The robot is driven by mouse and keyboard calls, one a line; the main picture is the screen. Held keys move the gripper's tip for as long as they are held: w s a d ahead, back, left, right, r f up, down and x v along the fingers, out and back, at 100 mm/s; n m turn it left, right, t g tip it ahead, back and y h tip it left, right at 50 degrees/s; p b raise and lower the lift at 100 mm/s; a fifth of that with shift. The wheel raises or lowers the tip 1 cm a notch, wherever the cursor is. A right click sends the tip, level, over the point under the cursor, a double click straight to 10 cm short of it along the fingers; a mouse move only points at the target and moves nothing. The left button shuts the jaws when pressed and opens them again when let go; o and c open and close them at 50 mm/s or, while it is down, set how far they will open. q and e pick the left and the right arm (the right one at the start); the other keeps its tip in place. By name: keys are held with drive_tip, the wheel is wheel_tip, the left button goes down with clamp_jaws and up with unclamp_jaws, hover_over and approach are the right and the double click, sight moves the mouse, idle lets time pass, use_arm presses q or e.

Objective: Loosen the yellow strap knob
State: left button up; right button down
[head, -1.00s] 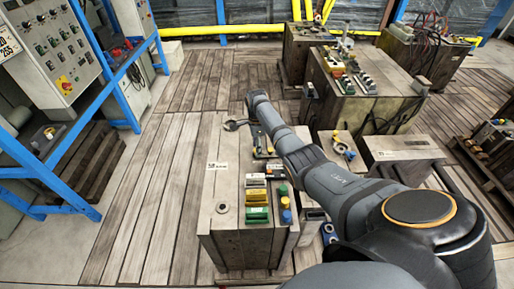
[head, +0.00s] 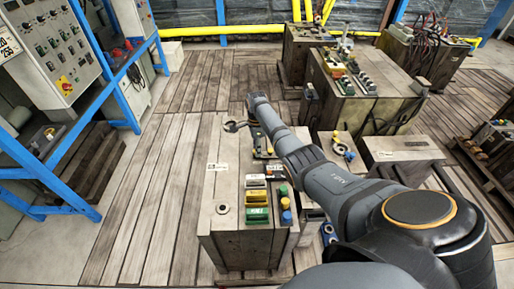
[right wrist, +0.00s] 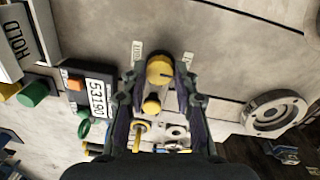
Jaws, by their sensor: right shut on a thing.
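The yellow strap knob (right wrist: 160,70) is a round yellow cap with a dark mark, between my fingertips in the right wrist view. My right gripper (right wrist: 161,76) is shut on it, one finger on each side. A smaller yellow knob (right wrist: 152,105) sits between the fingers, nearer the palm. In the head view my right gripper (head: 236,127) is at the far end of the near grey-topped block (head: 222,190), and the yellow strap knob cannot be made out there. My left gripper is not in view.
A black counter marked 53190 (right wrist: 95,92), a green knob (right wrist: 34,93) and a grey ring (right wrist: 273,113) lie around the gripper. Yellow and green label blocks (head: 256,205) are on the block's near end. Wooden planks (head: 150,190) to the left are clear.

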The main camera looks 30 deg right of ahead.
drive_tip(key=n+p, duration=0.1)
drive_tip(key=n, duration=0.1)
drive_tip(key=shift+r+n+p, duration=0.15)
drive_tip(key=shift+n+p, duration=0.15)
drive_tip(key=shift+p, duration=0.05)
drive_tip(key=n+p, duration=0.1)
drive_tip(key=n, duration=0.3)
drive_tip(key=shift+n+p, duration=0.3)
drive_tip(key=shift+p, duration=0.1)
drive_tip(key=n+p, duration=0.1)
drive_tip(key=n, duration=0.3)
drive_tip(key=shift+a+h, duration=0.1)
drive_tip(key=shift+h, duration=0.2)
drive_tip(key=n+p, duration=0.2)
drive_tip(key=n, duration=0.3)
drive_tip(key=shift+n, duration=0.4)
drive_tip(key=n+p, duration=0.1)
drive_tip(key=n, duration=0.3)
drive_tip(key=shift+s+n+t, duration=0.1)
drive_tip(key=shift+n+t, duration=0.2)
drive_tip(key=n, duration=0.4)
drive_tip(key=shift+n+p, duration=0.3)
drive_tip(key=shift+p, duration=0.1)
drive_tip(key=n, duration=0.4)
drive_tip(key=shift+n+t+p, duration=0.3)
drive_tip(key=shift+n, duration=1.9)
drive_tip(key=shift+f, duration=0.2)
